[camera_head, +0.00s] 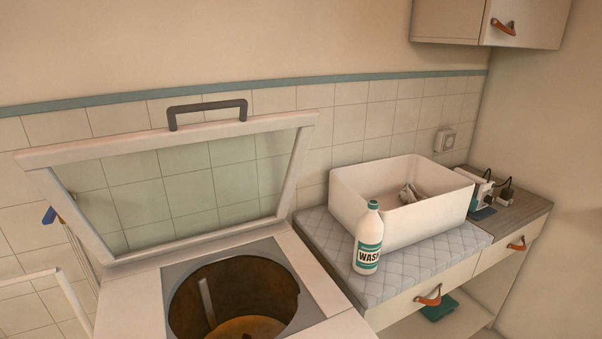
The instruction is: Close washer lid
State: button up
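The washer lid (168,134) is a white frame around a clear pane, and it stands raised at the back of the washer. A dark grey handle (207,110) sits on its top edge. The white washer top (132,304) is below it, with a grey panel and a round opening that shows a brown drum (240,292) inside. The front of the washer is cut off by the bottom of the view. My gripper is not in view.
Right of the washer, a counter with a quilted pad (426,259) holds a white bin (402,226) and a wash bottle (368,240). Drawers with leather pulls (428,296) are below. A pale rail (62,284) stands at left. The tiled wall is close behind the lid.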

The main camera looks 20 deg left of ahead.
aim_at(36, 163)
jog(key=k+u, duration=0.15)
jog(key=u, duration=1.25)
